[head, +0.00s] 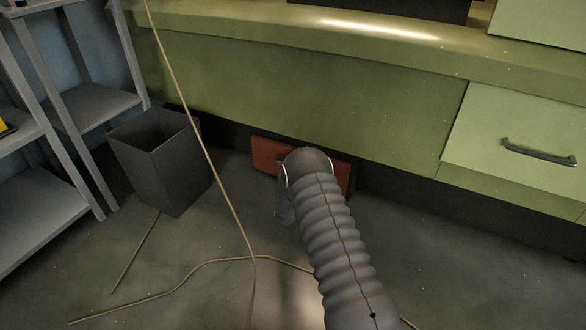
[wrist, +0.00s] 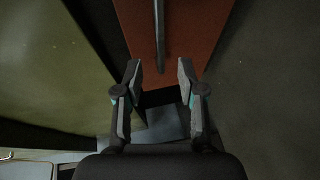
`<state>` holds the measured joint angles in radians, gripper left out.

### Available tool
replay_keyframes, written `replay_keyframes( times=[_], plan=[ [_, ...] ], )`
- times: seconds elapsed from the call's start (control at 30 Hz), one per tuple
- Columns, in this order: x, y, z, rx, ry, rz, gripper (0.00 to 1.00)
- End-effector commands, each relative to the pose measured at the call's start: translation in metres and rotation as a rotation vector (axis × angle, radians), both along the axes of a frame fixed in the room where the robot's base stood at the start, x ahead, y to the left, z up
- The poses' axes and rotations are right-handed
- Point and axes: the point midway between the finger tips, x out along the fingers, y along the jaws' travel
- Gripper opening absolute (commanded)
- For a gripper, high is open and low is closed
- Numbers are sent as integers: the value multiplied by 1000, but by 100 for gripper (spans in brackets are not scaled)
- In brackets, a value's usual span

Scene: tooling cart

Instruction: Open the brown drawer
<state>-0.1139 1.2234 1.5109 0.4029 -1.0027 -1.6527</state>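The brown drawer (head: 268,155) is a small reddish-brown front low under the green bench in the head view, partly hidden by my arm. In the wrist view the brown drawer front (wrist: 195,30) fills the upper middle. Its grey bar handle (wrist: 159,38) runs up and down in that picture. My gripper (wrist: 160,77) is open, with its two fingers on either side of the handle's lower end in the picture. No contact with the handle shows, and the depth between them is hard to tell. In the head view my gripper is mostly hidden behind my arm.
The green bench (head: 300,85) hangs over the brown drawer, with a green drawer (head: 520,140) at right. A dark bin (head: 160,165) and grey shelves (head: 40,205) stand at left. A thin yellowish cable (head: 215,170) crosses the scene and floor. Floor right of my arm is clear.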

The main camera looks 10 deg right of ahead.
Motion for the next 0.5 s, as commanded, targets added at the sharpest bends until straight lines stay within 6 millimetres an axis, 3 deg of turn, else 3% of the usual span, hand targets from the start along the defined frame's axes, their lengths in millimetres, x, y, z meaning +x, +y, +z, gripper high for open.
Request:
replay_keyframes(
  times=[0.2,0.5],
  plan=[
    [35,-9,-8,1,-1,0,39],
    [73,-17,-16,2,0,0,39]
  ],
)
